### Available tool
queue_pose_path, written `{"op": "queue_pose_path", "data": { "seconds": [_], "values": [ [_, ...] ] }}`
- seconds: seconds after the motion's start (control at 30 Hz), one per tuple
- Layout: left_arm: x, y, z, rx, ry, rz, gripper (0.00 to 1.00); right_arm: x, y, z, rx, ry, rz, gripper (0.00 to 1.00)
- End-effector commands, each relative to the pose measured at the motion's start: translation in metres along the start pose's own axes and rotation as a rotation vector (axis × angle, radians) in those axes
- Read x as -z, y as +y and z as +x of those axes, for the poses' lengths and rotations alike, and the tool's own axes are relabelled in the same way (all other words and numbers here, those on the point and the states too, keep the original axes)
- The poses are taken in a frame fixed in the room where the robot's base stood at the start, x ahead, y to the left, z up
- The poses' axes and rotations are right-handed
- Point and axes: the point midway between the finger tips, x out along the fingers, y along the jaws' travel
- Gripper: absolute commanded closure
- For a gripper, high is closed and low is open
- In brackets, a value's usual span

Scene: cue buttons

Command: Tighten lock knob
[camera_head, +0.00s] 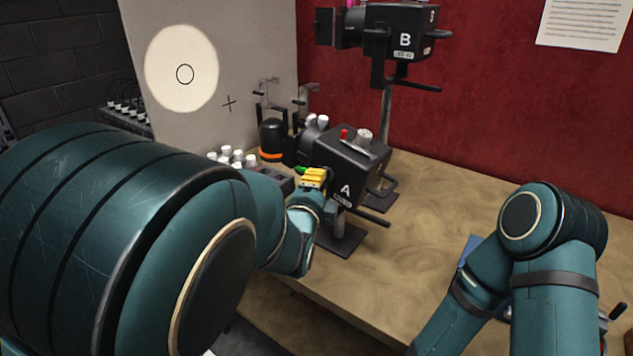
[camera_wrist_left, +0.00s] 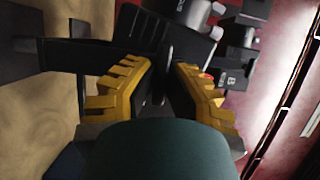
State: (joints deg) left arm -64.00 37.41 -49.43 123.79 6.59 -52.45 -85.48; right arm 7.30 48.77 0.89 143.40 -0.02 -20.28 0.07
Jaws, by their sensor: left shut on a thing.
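The black lamp housing marked A (camera_head: 350,170) stands on the wooden table, with a black handle rod low on its right. My left gripper (camera_head: 313,179), with yellow fingers, is at the near left side of housing A. In the left wrist view its two yellow fingers (camera_wrist_left: 162,85) stand on either side of a narrow dark piece, the lock knob (camera_wrist_left: 167,62), and are shut on it. The knob is mostly hidden in the head view, and its turn cannot be told. My right arm shows at the lower right, but its gripper is out of view.
A second housing marked B (camera_head: 402,36) stands higher behind on a post. Several white-topped items (camera_head: 236,157) and a black-and-orange device (camera_head: 272,138) are left of housing A. A white board (camera_head: 240,60) shows a light disc. The tabletop (camera_head: 440,190) at right is mostly clear.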

Motion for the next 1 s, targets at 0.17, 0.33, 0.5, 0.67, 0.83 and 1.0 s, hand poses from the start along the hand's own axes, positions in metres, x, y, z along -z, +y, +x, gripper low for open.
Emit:
{"op": "queue_pose_path", "data": {
  "seconds": [0.17, 0.33, 0.5, 0.67, 0.83, 1.0],
  "values": [
    [0.0003, -0.002, 0.0008, 0.01, 0.001, 0.013, 1.0, 0.0002, 0.0001, 0.0002, 0.0, 0.001, 0.0, 0.59],
    [0.0003, -0.0021, 0.0008, 0.011, 0.001, 0.013, 1.0, 0.0002, 0.0, 0.0002, 0.0, 0.001, 0.0, 0.59],
    [0.0003, -0.0022, 0.0009, 0.011, 0.001, 0.013, 0.81, 0.0002, 0.0, 0.0002, 0.0, 0.001, 0.0, 0.59],
    [0.0003, -0.0015, 0.0006, 0.009, 0.001, 0.012, 0.59, 0.0002, 0.0001, 0.0002, 0.0, 0.001, 0.0, 0.59],
    [0.0002, -0.0009, 0.0003, 0.007, 0.0, 0.012, 0.59, 0.0002, 0.0001, 0.0002, 0.0, 0.001, 0.0, 0.59],
    [0.0006, -0.0013, -0.0086, 0.007, 0.001, 0.011, 0.59, 0.0002, 0.0, 0.0002, 0.0, 0.0, 0.0, 0.59]
  ]
}}
